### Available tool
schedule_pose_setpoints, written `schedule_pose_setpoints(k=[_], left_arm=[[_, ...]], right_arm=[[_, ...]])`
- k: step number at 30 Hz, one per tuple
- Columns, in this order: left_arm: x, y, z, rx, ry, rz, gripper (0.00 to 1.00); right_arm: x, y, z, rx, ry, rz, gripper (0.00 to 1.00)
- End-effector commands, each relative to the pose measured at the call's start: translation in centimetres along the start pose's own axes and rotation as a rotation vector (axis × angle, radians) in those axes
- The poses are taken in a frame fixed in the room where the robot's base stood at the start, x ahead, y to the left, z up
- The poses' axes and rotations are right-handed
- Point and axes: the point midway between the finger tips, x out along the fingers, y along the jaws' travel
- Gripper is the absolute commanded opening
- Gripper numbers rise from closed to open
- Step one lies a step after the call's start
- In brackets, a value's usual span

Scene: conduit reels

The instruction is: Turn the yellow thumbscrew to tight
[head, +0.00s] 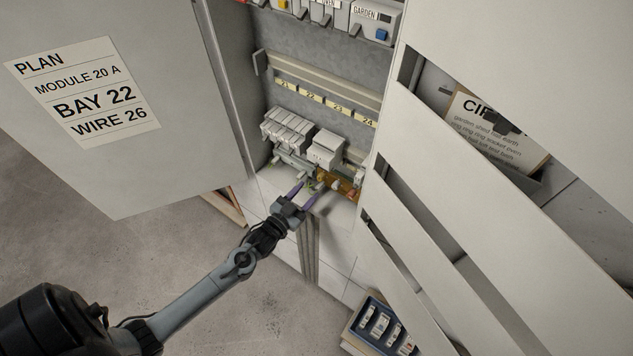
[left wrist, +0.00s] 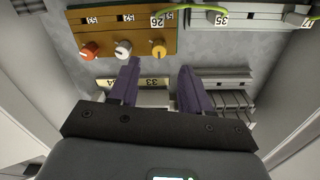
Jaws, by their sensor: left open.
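The yellow thumbscrew (left wrist: 157,48) is on a brown board (left wrist: 112,28) in the left wrist view, below a label reading 26. A white thumbscrew (left wrist: 123,48) and a red-orange one (left wrist: 89,51) are beside it. My left gripper (left wrist: 159,66) is open and empty, its purple fingers apart. Its tips lie just below the yellow thumbscrew in the picture, and no contact shows. In the head view my left gripper (head: 308,188) reaches into the cabinet bottom near the brown board (head: 346,187); the thumbscrews are too small there to tell how they are turned. My right gripper is out of view.
A green wire (left wrist: 206,8) runs from near label 26 to a grey terminal block (left wrist: 240,18). Grey modules (head: 288,129) sit on a rail beside the board. The cabinet door (head: 120,160) is at left, and pale panels (head: 480,220) are at right. A blue tray (head: 362,330) stands below.

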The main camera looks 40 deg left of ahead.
Motion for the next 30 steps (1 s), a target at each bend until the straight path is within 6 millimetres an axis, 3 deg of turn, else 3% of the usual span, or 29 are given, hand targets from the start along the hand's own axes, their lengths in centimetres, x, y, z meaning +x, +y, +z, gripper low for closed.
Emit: schedule_pose_setpoints(k=[9, 15, 24, 25, 30], left_arm=[[4.6, 0.0, -0.1, 0.000, 0.001, 0.000, 0.48], [5.7, 0.1, 0.0, 0.000, 0.000, 0.000, 0.48], [5.8, 0.1, 0.0, 0.000, -0.001, 0.001, 0.48], [5.8, 0.1, 0.0, 0.000, -0.001, 0.001, 0.46], [5.8, 0.1, 0.0, 0.000, -0.001, 0.001, 0.20]], right_arm=[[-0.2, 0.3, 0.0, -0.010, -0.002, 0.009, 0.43], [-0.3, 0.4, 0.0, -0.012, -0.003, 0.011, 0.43], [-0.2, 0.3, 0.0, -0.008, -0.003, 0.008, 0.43], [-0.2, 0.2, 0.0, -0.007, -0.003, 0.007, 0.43], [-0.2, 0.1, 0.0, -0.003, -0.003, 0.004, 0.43]])
